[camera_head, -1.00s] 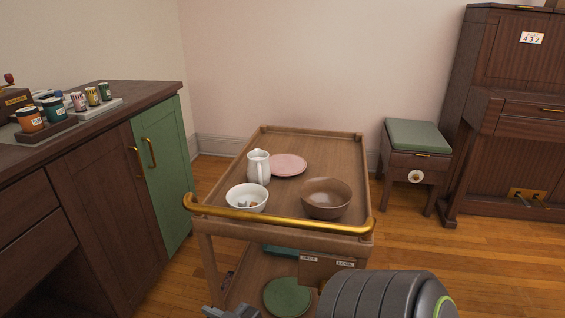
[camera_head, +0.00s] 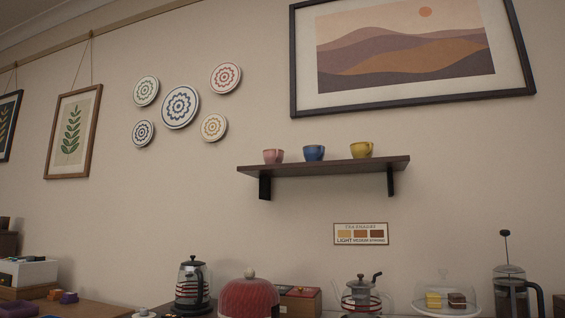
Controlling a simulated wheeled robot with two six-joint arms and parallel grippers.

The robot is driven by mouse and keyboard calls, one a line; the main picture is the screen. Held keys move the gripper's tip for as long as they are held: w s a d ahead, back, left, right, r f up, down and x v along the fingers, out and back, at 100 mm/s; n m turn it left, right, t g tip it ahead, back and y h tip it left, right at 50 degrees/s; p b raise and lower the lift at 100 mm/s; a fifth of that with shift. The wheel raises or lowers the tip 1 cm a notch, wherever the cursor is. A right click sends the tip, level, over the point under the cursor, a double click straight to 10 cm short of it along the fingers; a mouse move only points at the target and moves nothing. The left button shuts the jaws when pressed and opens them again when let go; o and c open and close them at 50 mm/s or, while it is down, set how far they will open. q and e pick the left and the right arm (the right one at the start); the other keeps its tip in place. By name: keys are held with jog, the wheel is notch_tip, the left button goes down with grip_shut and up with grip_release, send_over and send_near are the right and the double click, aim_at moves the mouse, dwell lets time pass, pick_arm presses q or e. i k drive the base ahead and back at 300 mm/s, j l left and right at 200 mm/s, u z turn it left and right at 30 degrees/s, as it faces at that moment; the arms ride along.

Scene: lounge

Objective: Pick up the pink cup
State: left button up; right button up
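The pink cup (camera_head: 273,156) stands upright at the left end of a dark wall shelf (camera_head: 325,166). A blue cup (camera_head: 314,153) stands to its right, and a yellow cup (camera_head: 361,149) stands further right on the same shelf. Neither of my grippers is in view, so their distance from the cup does not show.
Below the shelf a counter holds a black kettle (camera_head: 192,284), a red cosy (camera_head: 249,297), a glass teapot (camera_head: 361,294), a glass-domed cake stand (camera_head: 446,297) and a French press (camera_head: 511,285). A framed landscape (camera_head: 410,50) hangs above.

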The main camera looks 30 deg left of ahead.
aim_at(270, 155)
jog(key=i+l+u, duration=0.25)
jog(key=i, duration=0.2)
jog(key=i+l+u, duration=0.15)
jog(key=i+u, duration=0.15)
jog(key=i, duration=0.15)
